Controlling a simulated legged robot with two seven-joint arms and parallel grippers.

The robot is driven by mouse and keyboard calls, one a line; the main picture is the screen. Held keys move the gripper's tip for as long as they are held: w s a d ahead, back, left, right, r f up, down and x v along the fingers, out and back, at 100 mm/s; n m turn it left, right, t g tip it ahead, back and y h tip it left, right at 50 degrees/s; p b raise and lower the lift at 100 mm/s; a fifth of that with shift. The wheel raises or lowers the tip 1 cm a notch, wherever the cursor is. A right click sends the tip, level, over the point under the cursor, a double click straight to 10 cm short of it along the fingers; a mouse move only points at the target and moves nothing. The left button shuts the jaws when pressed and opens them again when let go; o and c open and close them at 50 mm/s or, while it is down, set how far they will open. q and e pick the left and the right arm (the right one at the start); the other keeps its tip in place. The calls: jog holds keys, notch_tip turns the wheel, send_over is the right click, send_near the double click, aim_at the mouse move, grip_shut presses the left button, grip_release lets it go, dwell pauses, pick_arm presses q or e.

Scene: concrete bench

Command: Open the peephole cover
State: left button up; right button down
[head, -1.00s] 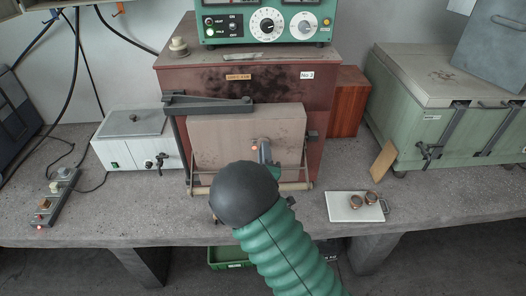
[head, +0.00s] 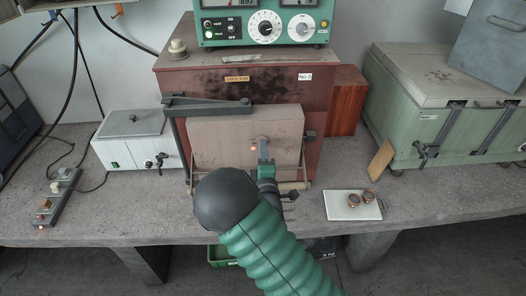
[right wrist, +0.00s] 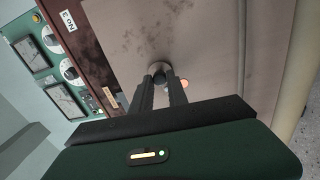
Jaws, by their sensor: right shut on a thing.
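The furnace (head: 290,85) is a dark red box with a pale front door (head: 225,140). On the door is the peephole cover (head: 262,142), a small grey piece. An orange glow (head: 253,148) shows right beside it, so the peephole is at least partly uncovered. My right gripper (head: 264,158) is at the cover. In the right wrist view its two dark fingers (right wrist: 160,90) are shut on the round grey cover (right wrist: 158,69), with the orange glow (right wrist: 184,84) just beside the fingers. How much of the hole is covered I cannot tell. My left gripper is not in view.
A green control unit (head: 225,30) stands on the furnace. A dark lever arm (head: 207,104) crosses the door's upper left. A white tray (head: 340,208) with small copper-coloured pieces (head: 361,197) lies at right. A white box (head: 120,150) stands left; a green chest (head: 410,125) right.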

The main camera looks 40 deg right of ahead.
jog(key=c, duration=1.7)
grip_release()
jog(key=shift+r, duration=0.1)
jog(key=o, duration=0.4)
jog(key=shift+w+f, duration=0.2)
jog(key=shift+w, duration=0.05)
jog(key=shift+s, duration=0.1)
jog(key=p+v, duration=0.5)
jog(key=v, duration=0.6)
jog(key=shift+s+a+f, duration=0.1)
jog(key=shift+s+a, duration=0.1)
jog(key=shift+s, duration=0.15)
